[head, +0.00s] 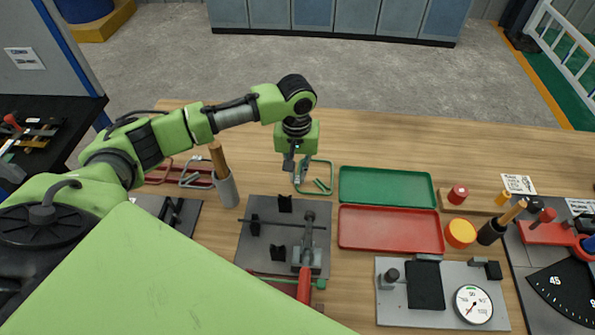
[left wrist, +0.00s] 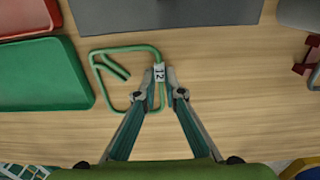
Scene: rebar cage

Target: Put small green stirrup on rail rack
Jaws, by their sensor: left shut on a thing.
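The small green stirrup (head: 332,178) is a bent square of green wire with inward hooks, left of the green tray. In the left wrist view the stirrup (left wrist: 124,48) has a white tag (left wrist: 160,73) reading 12 on one side. My left gripper (head: 299,175) points down and is shut on that tagged side, also seen between its fingers in the left wrist view (left wrist: 162,85). The stirrup is at or close above the tabletop; I cannot tell which. Red and grey bent stirrups (head: 190,175) show at the left, partly behind my arm; the rail rack is not clearly distinguishable. My right gripper is not in view.
A green tray (head: 342,186) and a red tray (head: 341,230) lie right of the stirrup. A grey bending plate (head: 258,240) with black blocks is in front. A cup (head: 227,190) with a wooden handle stands left. A gauge plate (head: 400,312) is front right. Bare wood lies behind.

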